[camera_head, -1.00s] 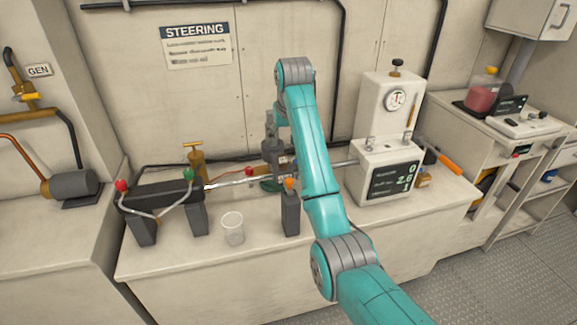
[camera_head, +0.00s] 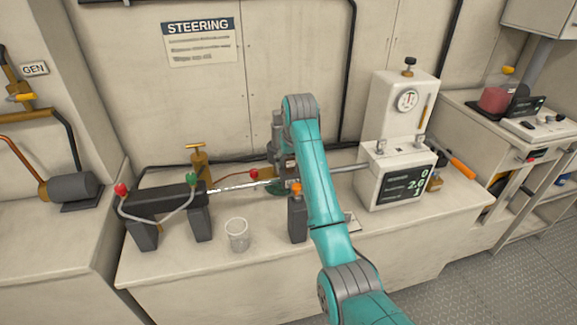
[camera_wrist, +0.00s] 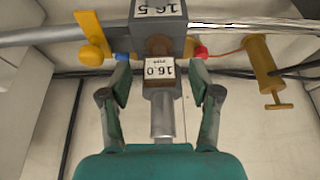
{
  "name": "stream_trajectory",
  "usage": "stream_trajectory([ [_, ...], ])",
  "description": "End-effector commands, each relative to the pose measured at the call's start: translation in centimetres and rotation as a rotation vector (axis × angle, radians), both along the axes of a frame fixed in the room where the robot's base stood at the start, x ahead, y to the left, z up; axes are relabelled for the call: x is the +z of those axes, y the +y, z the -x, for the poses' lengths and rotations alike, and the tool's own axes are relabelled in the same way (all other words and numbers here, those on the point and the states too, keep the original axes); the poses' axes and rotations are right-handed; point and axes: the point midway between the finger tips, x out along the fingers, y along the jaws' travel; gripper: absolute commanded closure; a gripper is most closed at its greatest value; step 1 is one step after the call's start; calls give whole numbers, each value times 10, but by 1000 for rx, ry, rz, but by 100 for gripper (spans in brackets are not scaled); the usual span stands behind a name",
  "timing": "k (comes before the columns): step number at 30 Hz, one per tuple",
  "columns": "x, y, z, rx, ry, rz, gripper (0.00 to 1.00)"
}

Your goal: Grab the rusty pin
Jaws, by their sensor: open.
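In the wrist view a rusty brown pin end (camera_wrist: 158,45) shows between a grey block marked 16.5 (camera_wrist: 163,14) and a smaller piece labelled 16.0 (camera_wrist: 160,70). A grey cylinder (camera_wrist: 162,115) continues from the labelled piece towards my gripper's palm. My gripper (camera_wrist: 160,78) is open, with one finger on each side of the labelled piece and visible gaps between. A polished rod (camera_wrist: 250,27) runs to the right from the block. In the head view my arm hides most of this spot.
On the bench (camera_head: 270,268) stand a clear cup (camera_head: 237,235), a black post with an orange knob (camera_head: 298,218), a black stand with hoses (camera_head: 160,200), a brass pump (camera_head: 198,165) and a white gauge unit (camera_head: 395,175). The bench front is mostly clear.

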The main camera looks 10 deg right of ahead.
Motion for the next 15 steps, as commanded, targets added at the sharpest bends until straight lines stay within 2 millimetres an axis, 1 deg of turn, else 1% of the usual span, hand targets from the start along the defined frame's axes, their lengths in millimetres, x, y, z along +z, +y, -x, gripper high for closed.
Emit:
stream_trajectory([
  [2, -4, 0, 1, 0, -1, 0, 38],
  [8, -5, 0, 1, 0, -2, 0, 38],
  [9, -5, 0, 1, 0, -2, 0, 48],
  [11, -5, 0, 1, 0, -2, 0, 62],
  [12, -5, 0, 1, 0, -2, 0, 72],
  [14, -5, 0, 1, 0, -2, 0, 88],
  [15, -5, 0, 1, 0, -2, 0, 98],
])
